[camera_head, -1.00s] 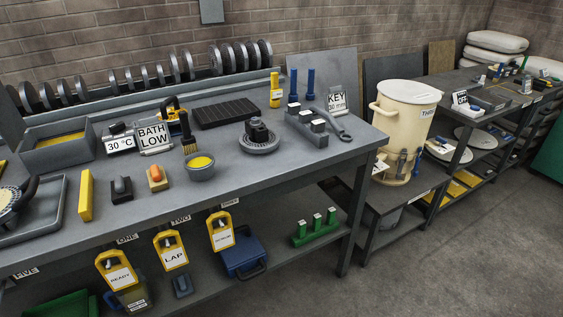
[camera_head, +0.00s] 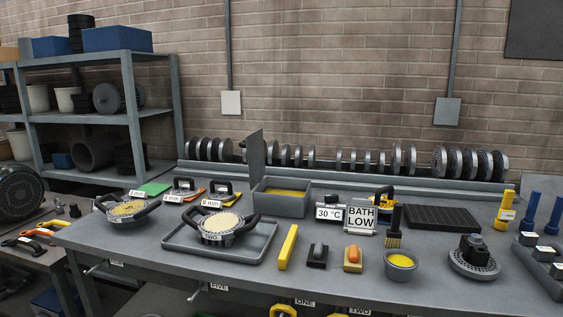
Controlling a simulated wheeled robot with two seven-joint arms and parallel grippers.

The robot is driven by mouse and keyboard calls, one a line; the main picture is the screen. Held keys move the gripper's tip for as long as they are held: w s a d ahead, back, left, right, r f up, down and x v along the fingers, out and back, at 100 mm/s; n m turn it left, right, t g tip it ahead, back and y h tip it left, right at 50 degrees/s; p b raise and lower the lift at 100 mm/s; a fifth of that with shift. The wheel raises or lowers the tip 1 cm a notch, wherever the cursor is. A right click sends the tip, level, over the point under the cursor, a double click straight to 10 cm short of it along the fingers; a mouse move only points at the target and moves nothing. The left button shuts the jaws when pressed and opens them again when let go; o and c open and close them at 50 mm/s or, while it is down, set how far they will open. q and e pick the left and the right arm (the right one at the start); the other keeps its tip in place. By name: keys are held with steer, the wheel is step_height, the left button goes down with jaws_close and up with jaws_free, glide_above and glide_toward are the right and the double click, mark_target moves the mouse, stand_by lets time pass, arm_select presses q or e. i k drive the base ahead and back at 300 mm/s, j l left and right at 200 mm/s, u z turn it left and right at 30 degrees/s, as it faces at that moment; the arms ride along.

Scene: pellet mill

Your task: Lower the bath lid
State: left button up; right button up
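The bath is a grey rectangular box (camera_head: 283,207) with yellow contents, standing near the back middle of the bench. Its lid (camera_head: 256,160) is a grey panel standing upright at the bath's left side, so the bath is open. A "30 °C" sign (camera_head: 329,213) and a "BATH LOW" sign (camera_head: 361,217) stand just right of the bath. Neither of my grippers shows in the head view.
A tray (camera_head: 178,247) with a handled round die (camera_head: 219,226) lies in front of and left of the bath. A yellow bar (camera_head: 288,247), a brush (camera_head: 394,238) and a bowl (camera_head: 400,268) stand nearer the front. Discs (camera_head: 298,156) line the back rack.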

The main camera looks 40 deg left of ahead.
mark_target(253, 143)
steer(key=k+j, duration=0.15)
steer(key=j, duration=0.3)
steer(key=k+j+u, duration=0.15)
steer(key=j, duration=0.3)
steer(key=k+j, duration=0.2)
steer(key=j, duration=0.25)
steer(key=k+j+u, duration=0.1)
steer(key=j, duration=0.35)
steer(key=k+j+u, duration=0.1)
steer(key=j, duration=0.4)
steer(key=k+j, duration=0.15)
steer(key=j, duration=0.35)
steer(key=k+j+u, duration=0.1)
steer(key=j, duration=0.35)
